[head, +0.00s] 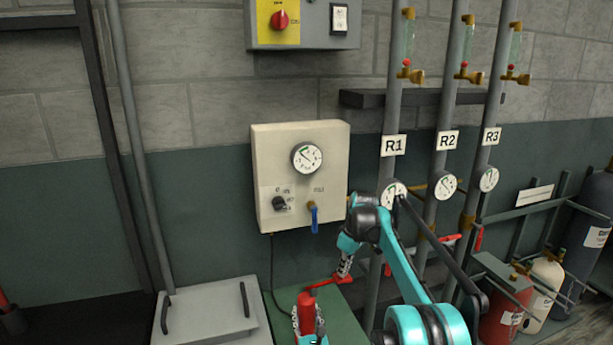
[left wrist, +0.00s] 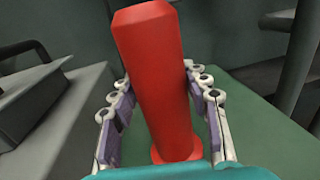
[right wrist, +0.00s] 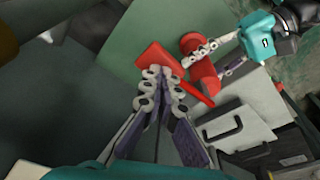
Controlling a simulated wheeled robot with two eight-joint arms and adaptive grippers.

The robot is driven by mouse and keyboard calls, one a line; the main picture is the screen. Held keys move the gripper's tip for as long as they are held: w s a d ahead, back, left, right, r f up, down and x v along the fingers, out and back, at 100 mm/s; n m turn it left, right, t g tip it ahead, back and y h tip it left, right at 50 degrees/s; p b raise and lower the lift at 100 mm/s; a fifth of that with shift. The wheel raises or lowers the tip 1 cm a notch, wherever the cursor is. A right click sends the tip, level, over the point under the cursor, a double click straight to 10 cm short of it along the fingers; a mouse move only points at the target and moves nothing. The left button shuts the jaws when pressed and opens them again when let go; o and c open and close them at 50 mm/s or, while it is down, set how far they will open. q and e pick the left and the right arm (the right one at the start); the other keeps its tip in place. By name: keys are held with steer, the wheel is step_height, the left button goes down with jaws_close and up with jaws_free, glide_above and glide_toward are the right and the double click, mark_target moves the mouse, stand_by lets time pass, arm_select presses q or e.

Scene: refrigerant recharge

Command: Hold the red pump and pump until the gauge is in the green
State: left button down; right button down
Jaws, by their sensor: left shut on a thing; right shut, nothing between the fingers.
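The red pump (head: 306,313) stands upright on a green surface; its handle (head: 331,281) sticks out to the right from its top. My left gripper is shut around the red body (left wrist: 160,90), with one finger on each side in the left wrist view (left wrist: 156,78). My right gripper (head: 342,274) is shut with nothing between its fingers, at the handle's outer end. In the right wrist view its fingertips (right wrist: 159,75) meet at the red end pad (right wrist: 156,58); touching or just above, I cannot tell. A round gauge (head: 306,158) sits on the cream panel; its needle is too small to read.
A grey lidded box (head: 208,318) stands left of the pump. Pipes marked R1, R2 and R3 with smaller gauges (head: 446,186) rise behind my right arm. Gas cylinders (head: 545,285) stand at the right. A black cable (head: 272,270) hangs from the cream panel.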

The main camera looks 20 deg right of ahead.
steer(key=shift+f, duration=0.9)
steer(key=shift+r, duration=4.3)
arm_select(q)
steer(key=c, duration=0.7)
jaws_free()
steer(key=shift+s, duration=0.15)
